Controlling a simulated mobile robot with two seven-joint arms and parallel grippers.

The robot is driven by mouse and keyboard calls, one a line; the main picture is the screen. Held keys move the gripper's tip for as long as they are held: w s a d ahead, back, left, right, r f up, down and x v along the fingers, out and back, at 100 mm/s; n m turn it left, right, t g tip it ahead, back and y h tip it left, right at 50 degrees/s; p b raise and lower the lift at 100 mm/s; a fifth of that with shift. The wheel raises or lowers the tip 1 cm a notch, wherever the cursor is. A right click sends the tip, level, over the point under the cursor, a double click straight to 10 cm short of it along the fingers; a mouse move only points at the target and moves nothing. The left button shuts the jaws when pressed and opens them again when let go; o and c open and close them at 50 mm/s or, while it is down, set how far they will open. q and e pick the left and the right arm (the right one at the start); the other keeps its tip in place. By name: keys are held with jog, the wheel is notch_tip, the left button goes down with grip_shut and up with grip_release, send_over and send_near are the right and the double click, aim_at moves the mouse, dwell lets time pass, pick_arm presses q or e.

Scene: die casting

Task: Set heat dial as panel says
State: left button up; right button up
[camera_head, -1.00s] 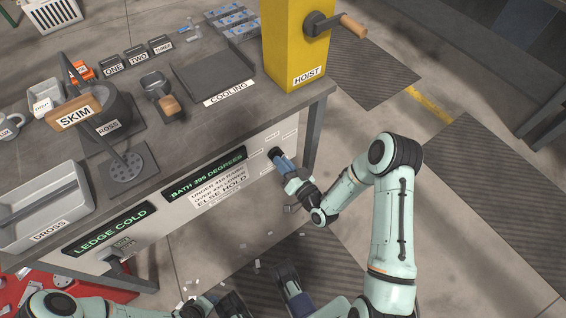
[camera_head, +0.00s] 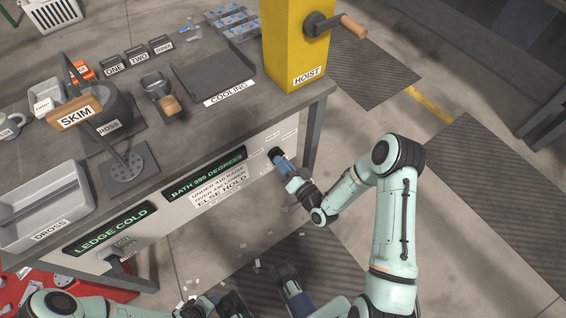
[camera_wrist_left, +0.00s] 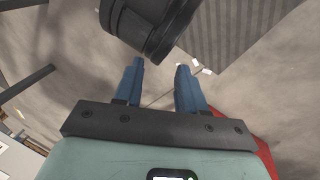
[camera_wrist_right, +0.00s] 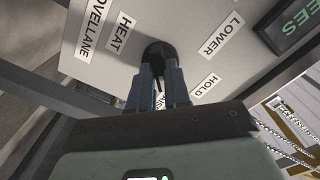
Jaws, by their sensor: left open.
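The heat dial (camera_wrist_right: 158,47) is a dark round knob on the bench's front panel. The labels HEAT (camera_wrist_right: 120,33), LOWER (camera_wrist_right: 221,36) and HOLD (camera_wrist_right: 206,86) surround it in the right wrist view. My right gripper (camera_wrist_right: 160,66) is shut on the dial, its blue fingertips hiding part of it. In the head view this gripper (camera_head: 283,163) reaches the panel from the right. A green display (camera_head: 206,174) reads BATH, apparently 395 DEGREES. A rule sign (camera_head: 222,187) below mentions RAISE, LOWER and ELSE HOLD; its numbers are blurred. My left gripper (camera_wrist_left: 158,75) is open and empty, away from the panel.
The display LEDGE COLD (camera_head: 110,229) is at lower left of the panel. A yellow HOIST post (camera_head: 295,45) with a crank stands at the bench's right end. The skimmer (camera_head: 75,113) and DROSS tray (camera_head: 45,205) are on the bench. Pale scraps lie on the floor.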

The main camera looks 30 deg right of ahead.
jog(key=shift+o, duration=1.4)
pick_arm(q)
jog(key=shift+s+d+r+g+p, duration=0.15)
jog(key=shift+s+d+r+p, duration=0.15)
jog(key=shift+s+r, duration=0.15)
jog(key=shift+s+d+r+g+p, duration=0.15)
jog(key=shift+s+r+p, duration=0.15)
jog(key=shift+s, duration=0.25)
pick_arm(e)
jog(key=s+d, duration=0.1)
jog(key=s, duration=1.2)
jog(key=shift+s, duration=0.2)
